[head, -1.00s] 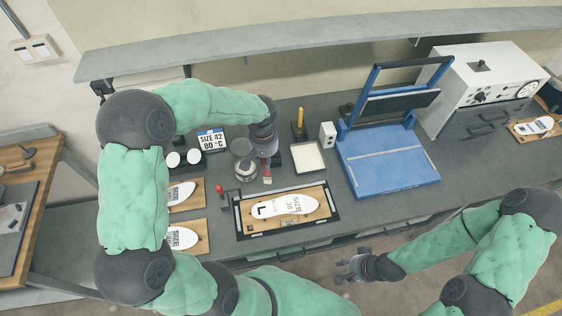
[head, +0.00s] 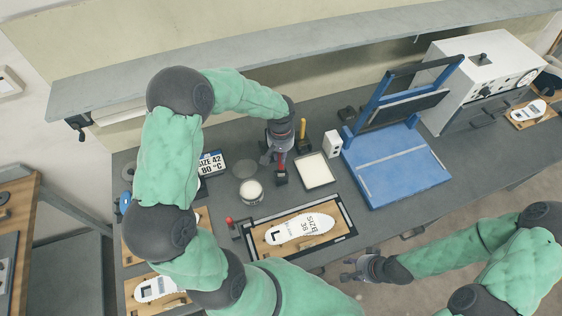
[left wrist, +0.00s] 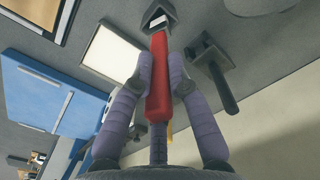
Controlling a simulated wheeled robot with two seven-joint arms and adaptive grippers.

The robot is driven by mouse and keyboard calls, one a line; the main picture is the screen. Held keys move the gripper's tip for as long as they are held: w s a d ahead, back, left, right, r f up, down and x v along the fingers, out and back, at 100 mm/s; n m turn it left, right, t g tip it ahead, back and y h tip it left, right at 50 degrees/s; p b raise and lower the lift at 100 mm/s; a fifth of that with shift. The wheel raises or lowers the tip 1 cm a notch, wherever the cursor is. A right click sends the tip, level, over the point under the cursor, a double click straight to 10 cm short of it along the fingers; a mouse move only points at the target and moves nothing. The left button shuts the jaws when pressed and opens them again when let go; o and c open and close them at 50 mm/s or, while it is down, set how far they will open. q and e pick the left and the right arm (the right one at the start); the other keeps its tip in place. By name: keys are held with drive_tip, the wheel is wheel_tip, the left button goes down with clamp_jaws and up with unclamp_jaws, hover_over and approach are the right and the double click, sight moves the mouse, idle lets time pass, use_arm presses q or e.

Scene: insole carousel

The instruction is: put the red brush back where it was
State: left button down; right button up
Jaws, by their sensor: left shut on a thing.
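The red brush (head: 282,161) is held upright or nearly so in my left gripper (head: 279,146), over the bench between the jars and the pale tray. In the left wrist view its red handle (left wrist: 157,85) lies between the two fingers (left wrist: 160,75), which press on it from both sides. A dark angular part with a pale patch shows at the brush's far end; I cannot tell whether it touches the bench. A black stand with a post (left wrist: 222,80) is beside the brush in the left wrist view. My right gripper (head: 352,270) is open and empty, off the bench's front edge.
The pale tray (head: 315,171) is just right of the brush. A yellow-handled tool (head: 302,130) stands behind. A jar (head: 250,191) is at left, a framed board with an insole (head: 300,229) in front. The blue press (head: 395,165) is at right; a shelf (head: 300,68) runs above.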

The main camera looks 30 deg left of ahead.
sight(281, 169)
use_arm(q)
drive_tip(key=shift+f, duration=1.85)
drive_tip(key=shift+s+f, duration=0.1)
drive_tip(key=c, duration=1.2)
unclamp_jaws()
wheel_tip(281, 169, up, 12)
drive_tip(key=shift+r, duration=0.1)
